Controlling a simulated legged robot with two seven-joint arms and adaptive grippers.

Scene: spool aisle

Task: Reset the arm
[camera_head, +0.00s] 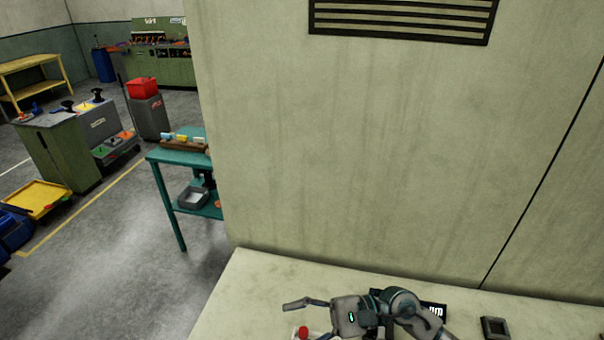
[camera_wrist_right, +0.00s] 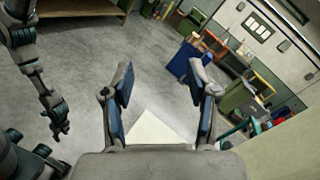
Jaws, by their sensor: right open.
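My right gripper (camera_head: 300,315) reaches in from the lower right of the head view, above a pale counter (camera_head: 250,290), and points left. In the right wrist view, its two fingers (camera_wrist_right: 163,85) stand wide apart with nothing between them. What looks like my left arm hangs at the left edge of the right wrist view, with its gripper (camera_wrist_right: 55,118) pointing down. That gripper is small and dark, so its jaws are unclear. It does not show in the head view.
A red knob (camera_head: 303,333) sits on the counter close below the right gripper. A dark square item (camera_head: 495,328) lies further right. A beige wall (camera_head: 400,150) stands behind the counter. A teal table (camera_head: 180,157) and open floor (camera_head: 110,285) are at left.

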